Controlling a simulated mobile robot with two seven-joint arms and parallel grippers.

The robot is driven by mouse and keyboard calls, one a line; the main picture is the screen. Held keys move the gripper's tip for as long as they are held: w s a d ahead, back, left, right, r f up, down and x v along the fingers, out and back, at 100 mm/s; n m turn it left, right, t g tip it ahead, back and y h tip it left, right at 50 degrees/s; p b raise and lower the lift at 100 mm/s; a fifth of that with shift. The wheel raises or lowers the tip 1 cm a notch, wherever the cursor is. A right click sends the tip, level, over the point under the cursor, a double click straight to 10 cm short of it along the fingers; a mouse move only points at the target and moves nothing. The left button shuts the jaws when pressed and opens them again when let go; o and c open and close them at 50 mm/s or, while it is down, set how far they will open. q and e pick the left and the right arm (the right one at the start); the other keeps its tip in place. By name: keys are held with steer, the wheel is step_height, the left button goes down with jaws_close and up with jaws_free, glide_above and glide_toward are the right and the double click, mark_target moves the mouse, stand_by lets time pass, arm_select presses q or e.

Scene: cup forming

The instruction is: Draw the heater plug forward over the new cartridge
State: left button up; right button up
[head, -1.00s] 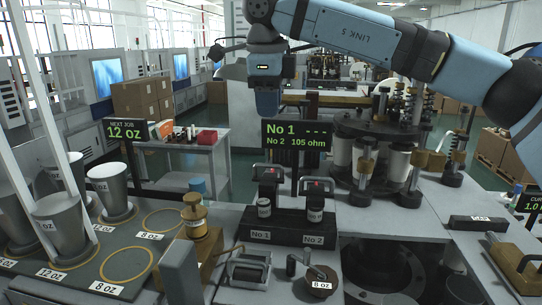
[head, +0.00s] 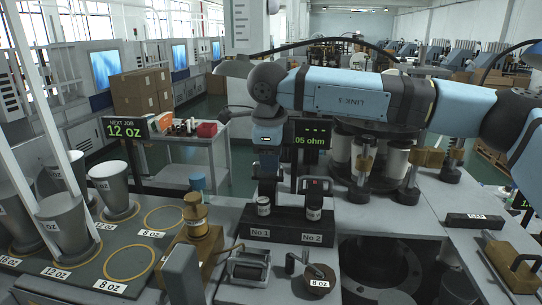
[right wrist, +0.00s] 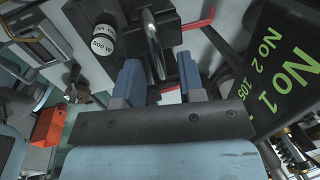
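Two heater stations stand on a dark base (head: 290,225) marked No 1 and No 2. At No 1 a white cartridge (head: 263,207) stands at the front; in the right wrist view it (right wrist: 103,42) is labelled 500 W. My right gripper (head: 267,170) points down over the No 1 heater plug and largely hides it in the head view. In the right wrist view the gripper's blue fingers (right wrist: 158,78) are apart, with the plug's dark, shiny handle (right wrist: 154,45) between them and a gap visible on the right. My left gripper is not in view.
The No 2 plug (head: 315,185) and its cartridge (head: 313,212) stand close on the right. The green-lettered display (right wrist: 285,70) is close beside my right gripper. A brass-topped fixture (head: 195,215) stands left; a round opening (head: 375,265) lies at front right.

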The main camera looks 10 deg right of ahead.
steer(key=shift+c, duration=0.5)
jaws_close()
steer(key=shift+s+a+b, duration=0.3)
steer(key=shift+s+b, duration=0.1)
steer(key=shift+s, duration=0.3)
steer(key=shift+s+a+b, duration=0.3)
steer(key=shift+s+b, duration=0.05)
steer(key=shift+s, duration=0.3)
steer(key=shift+s+a+b, duration=0.3)
steer(key=shift+s+b, duration=0.1)
steer(key=shift+s, duration=0.4)
steer(key=shift+o, duration=0.5)
jaws_free()
